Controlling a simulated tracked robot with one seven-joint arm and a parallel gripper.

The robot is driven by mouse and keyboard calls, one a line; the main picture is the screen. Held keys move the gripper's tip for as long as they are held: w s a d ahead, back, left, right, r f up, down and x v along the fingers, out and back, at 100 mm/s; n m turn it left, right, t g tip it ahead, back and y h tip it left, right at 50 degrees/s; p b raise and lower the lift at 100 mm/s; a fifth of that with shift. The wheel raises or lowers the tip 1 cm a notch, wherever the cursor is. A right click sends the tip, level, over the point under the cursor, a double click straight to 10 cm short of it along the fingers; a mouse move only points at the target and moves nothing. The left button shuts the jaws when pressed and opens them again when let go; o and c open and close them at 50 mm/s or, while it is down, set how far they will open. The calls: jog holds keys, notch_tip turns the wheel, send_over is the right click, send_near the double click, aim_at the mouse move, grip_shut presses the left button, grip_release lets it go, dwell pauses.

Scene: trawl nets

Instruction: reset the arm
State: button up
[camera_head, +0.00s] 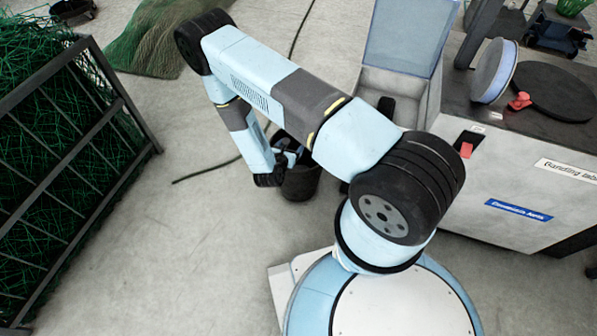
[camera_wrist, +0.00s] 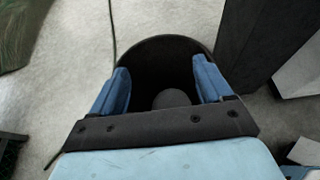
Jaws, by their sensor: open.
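My arm, light blue and dark grey, is bent over in the head view, with its forearm hanging down to the left of its base. My gripper (camera_wrist: 163,92) shows in the wrist view with its two blue fingers wide apart and nothing between them. In the head view my gripper (camera_head: 290,155) is small and partly hidden by the arm. It is over the mouth of a black bucket (camera_head: 300,184) on the floor. In the wrist view the dark bucket (camera_wrist: 160,48) lies beyond the fingers, with a dark rounded shape inside that I cannot identify.
A metal cage (camera_head: 75,150) of green netting stands at left. A green-brown net heap (camera_head: 150,45) lies behind. A grey workbench (camera_head: 520,160) with a red switch (camera_head: 466,150), a round disc (camera_head: 494,72) and a black plate (camera_head: 553,90) stands at right. A dark cable (camera_head: 205,170) crosses the floor.

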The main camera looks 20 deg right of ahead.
jog(key=shift+s+a+r, duration=0.15)
jog(key=shift+s+a, duration=0.1)
dwell(0.3)
